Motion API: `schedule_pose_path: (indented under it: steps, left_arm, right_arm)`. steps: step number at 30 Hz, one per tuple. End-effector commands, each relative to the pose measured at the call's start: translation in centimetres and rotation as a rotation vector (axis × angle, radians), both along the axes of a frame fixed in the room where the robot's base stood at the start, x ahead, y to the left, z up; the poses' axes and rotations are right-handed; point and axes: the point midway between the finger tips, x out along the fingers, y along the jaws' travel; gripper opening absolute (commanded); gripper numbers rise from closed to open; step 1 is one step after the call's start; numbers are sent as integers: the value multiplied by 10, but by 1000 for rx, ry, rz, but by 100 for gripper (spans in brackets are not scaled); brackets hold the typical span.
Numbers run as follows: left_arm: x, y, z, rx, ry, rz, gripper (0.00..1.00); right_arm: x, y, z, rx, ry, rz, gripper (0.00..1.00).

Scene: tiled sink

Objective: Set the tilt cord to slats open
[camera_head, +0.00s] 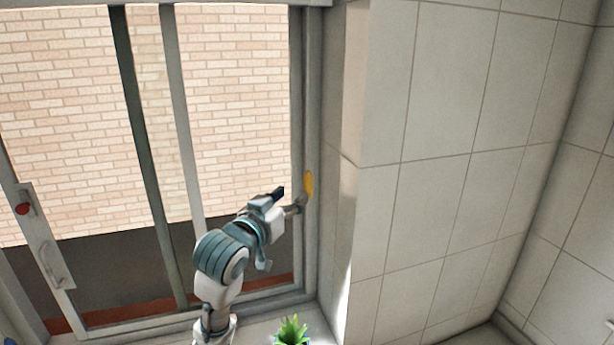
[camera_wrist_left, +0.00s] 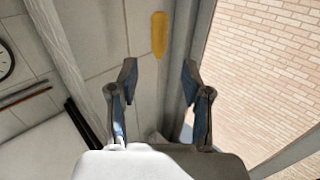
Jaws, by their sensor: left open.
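A yellow elongated piece (camera_head: 309,184) is upright at the right side of the window frame, beside the tiled wall. It also shows in the left wrist view (camera_wrist_left: 159,35), near the top, beyond the space between the fingertips. I cannot make out a cord on it, and no slats show. My left gripper (camera_head: 291,203) is just left of the yellow piece in the head view. In the left wrist view my left gripper (camera_wrist_left: 160,70) is open, its two fingers apart with nothing held between them. My right gripper is not in view.
The window frame (camera_head: 312,250) and tiled wall (camera_head: 440,150) form a corner close to my left gripper. A green plant (camera_head: 291,330) stands at the bottom. A latch plate with a red part (camera_head: 23,209) is on the window's left. A clock (camera_wrist_left: 4,62) shows at the wrist view's left.

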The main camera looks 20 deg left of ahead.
Motion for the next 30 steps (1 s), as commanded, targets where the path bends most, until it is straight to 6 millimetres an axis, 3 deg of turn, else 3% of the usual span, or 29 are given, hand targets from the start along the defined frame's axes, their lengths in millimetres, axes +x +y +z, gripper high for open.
schedule_pose_path:
  steps: [3, 7, 10, 16, 21, 24, 26, 30]
  left_arm:
    - [29, -6, 2, -1, 5, -1, 49]
    - [52, -11, 4, -1, 1, 0, 49]
    - [65, -14, 4, 0, -2, -1, 49]
    - [81, -16, 2, 0, -2, 0, 49]
    - [84, -16, 1, 0, -2, 0, 49]
    - [84, -16, 1, 0, -2, 0, 49]
    - [83, -16, 1, 0, -2, 0, 36]
    - [83, -16, 1, 0, -2, 0, 1]
  right_arm:
    - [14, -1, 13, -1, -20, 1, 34]
    - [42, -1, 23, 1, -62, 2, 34]
    - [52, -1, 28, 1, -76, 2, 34]
    - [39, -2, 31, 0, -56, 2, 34]
    - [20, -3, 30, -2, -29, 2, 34]
    - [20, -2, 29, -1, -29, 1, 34]
    - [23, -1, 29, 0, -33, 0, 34]
    - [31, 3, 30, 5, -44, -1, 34]
